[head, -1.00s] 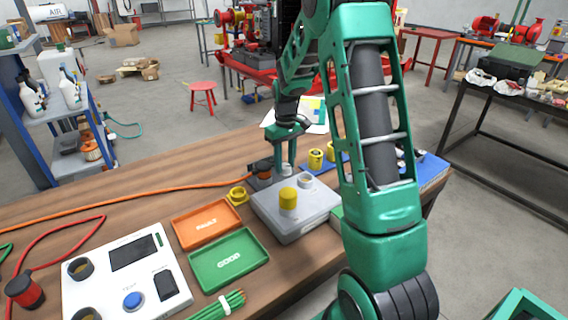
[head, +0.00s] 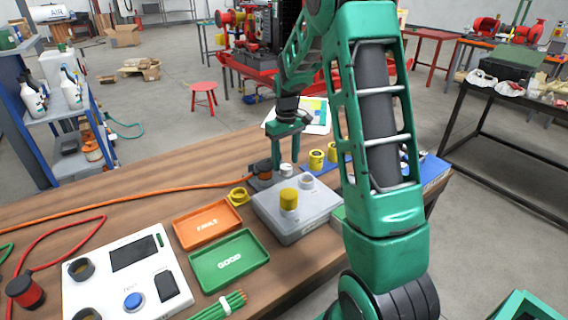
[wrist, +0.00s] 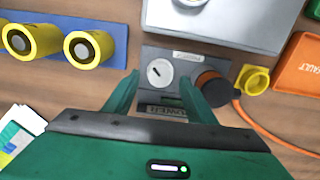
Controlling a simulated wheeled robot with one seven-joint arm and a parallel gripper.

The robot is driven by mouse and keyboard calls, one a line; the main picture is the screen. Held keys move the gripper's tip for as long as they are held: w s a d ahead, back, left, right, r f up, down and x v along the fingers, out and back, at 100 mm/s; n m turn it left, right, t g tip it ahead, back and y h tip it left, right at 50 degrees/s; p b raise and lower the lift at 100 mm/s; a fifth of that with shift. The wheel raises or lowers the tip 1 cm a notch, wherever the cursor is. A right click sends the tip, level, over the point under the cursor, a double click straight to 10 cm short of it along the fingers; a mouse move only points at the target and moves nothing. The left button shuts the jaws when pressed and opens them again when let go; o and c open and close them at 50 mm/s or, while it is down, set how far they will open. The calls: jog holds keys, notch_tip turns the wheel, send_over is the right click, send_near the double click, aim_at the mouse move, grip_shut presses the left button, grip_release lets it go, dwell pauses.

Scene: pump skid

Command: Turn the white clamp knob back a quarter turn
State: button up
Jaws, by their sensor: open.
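The white clamp knob (wrist: 159,72) is a small round knob with a dark pointer mark on a grey plate (wrist: 183,54). In the wrist view it lies between my two fingers, beyond their tips, and nothing touches it. In the head view the knob (head: 285,170) shows just below the fingers. My gripper (head: 284,158) points down above it, open and empty; in the wrist view my gripper (wrist: 160,82) has a finger on each side. The exact height gap cannot be told.
A black and orange connector (wrist: 211,87) with an orange cable sits close to the right finger. A grey box (head: 300,212) with a yellow cap stands in front. Yellow cylinders (head: 316,160) stand on a blue holder. A yellow ring (wrist: 255,80) lies beyond the connector.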

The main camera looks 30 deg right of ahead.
aim_at(286, 166)
notch_tip(286, 166, up, 9)
dwell(0.3)
dwell(0.5)
jog(key=s+a+r+m, duration=0.1)
jog(key=s+r+m, duration=0.25)
jog(key=s, duration=1.35)
jog(key=s+a+f+m, duration=0.1)
jog(key=s+a, duration=0.1)
jog(key=s, duration=0.7)
jog(key=s+a+f+m, duration=0.1)
jog(key=s+m, duration=0.1)
jog(key=s, duration=0.8)
jog(key=shift+s+a+f, duration=0.25)
jog(key=shift+a+f, duration=0.05)
jog(key=shift+a, duration=0.1)
jog(key=shift+m, duration=0.25)
